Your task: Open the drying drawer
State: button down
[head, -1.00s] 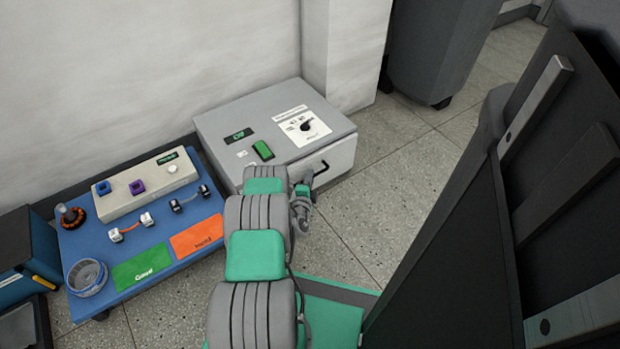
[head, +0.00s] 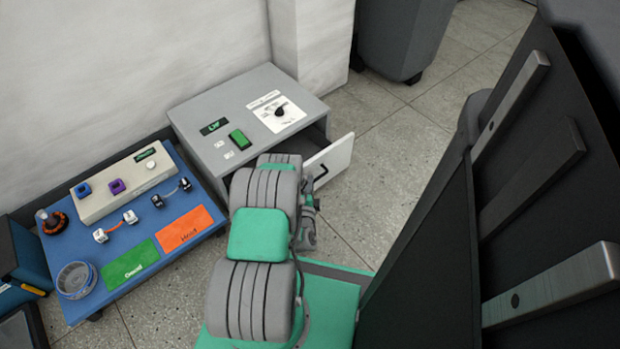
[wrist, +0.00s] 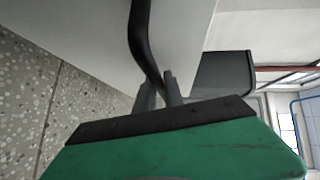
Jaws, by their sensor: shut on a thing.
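The drying drawer (head: 341,158) is pulled part of the way out of the grey cabinet (head: 225,115), with its white front standing off the cabinet and a dark gap behind it. The black handle (wrist: 142,35) crosses the upper middle of the wrist view. My gripper (wrist: 158,90) is shut on the handle, its two fingers close together around the lower stretch of the bar.
A blue workbench (head: 150,250) with a green mat (head: 130,262), an orange mat (head: 184,230) and small parts stands left of the cabinet. Tall dark panels (head: 415,240) rise close on the right. A grey bin (head: 405,40) stands behind. Tiled floor is free right of the drawer.

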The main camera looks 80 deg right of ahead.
jog(key=shift+a, duration=0.15)
jog(key=c, duration=1.5)
grip_release()
jog(key=shift+o, duration=0.2)
